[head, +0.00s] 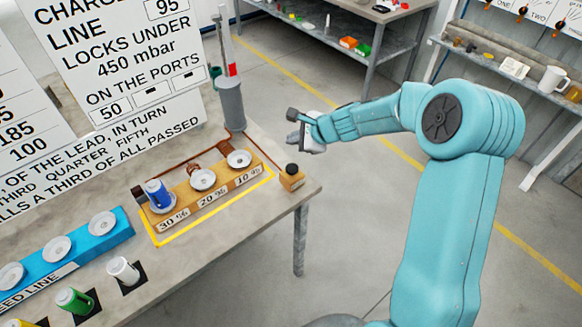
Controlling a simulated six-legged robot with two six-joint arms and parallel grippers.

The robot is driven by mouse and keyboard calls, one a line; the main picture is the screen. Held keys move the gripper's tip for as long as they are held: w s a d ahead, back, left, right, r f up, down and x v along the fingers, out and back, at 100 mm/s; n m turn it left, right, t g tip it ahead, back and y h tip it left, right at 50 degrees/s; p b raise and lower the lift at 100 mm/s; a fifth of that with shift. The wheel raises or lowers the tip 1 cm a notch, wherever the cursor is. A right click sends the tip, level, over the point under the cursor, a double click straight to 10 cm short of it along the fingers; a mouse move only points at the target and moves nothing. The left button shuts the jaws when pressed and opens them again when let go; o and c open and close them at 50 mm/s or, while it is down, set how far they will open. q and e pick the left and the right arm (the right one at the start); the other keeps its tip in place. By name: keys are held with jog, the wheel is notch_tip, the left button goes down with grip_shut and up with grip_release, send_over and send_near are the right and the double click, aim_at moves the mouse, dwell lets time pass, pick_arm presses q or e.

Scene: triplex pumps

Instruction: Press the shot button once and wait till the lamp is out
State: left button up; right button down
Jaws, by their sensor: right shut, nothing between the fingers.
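A small wooden block with a dark button on top (291,177) sits at the right corner of the bench. It looks like the shot button. My right gripper (293,138) is shut and empty, in the air just above the block in the picture and apart from it. The button is fully visible. No lamp can be told for certain. A grey cylinder (231,105) with a thin upright post and a red mark stands behind. My left gripper is out of view.
A wooden rack (206,190) marked 30, 20 and 10 % holds a blue cylinder (157,194) at its left seat. A blue rack (65,252) and loose cylinders lie at lower left. Large sign boards (130,60) stand behind.

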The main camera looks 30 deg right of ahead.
aim_at(294, 170)
notch_tip(294, 170, down, 8)
jog(key=b, duration=0.7)
jog(key=shift+a+f+b, duration=0.1)
jog(key=shift+b, duration=0.2)
jog(key=shift+f, duration=0.2)
jog(key=shift+w, duration=0.1)
jog(key=shift+r, duration=0.15)
dwell(0.9)
